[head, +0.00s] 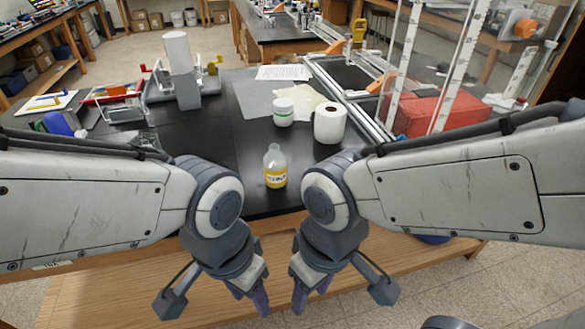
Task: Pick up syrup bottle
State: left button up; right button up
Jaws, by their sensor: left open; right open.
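The syrup bottle (275,167) is a small clear bottle with a yellow label or contents near its base. It stands upright on the black table top (225,160) near the front edge, in the gap between my two arms. My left gripper (252,302) and my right gripper (305,298) both hang down in front of the table, nearer to me and lower in the picture than the bottle. Both are open and empty. Neither touches the bottle.
A white paper roll (329,123) and a white jar with a green band (283,112) stand behind the bottle. An extrusion frame with clear panels and a red box (440,113) is at right. A grey-white press-like device (181,75) stands at back left.

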aim_at(275, 160)
jog(key=k, duration=0.5)
jog(key=u, duration=1.85)
jog(key=i, duration=1.4)
jog(key=z, duration=2.15)
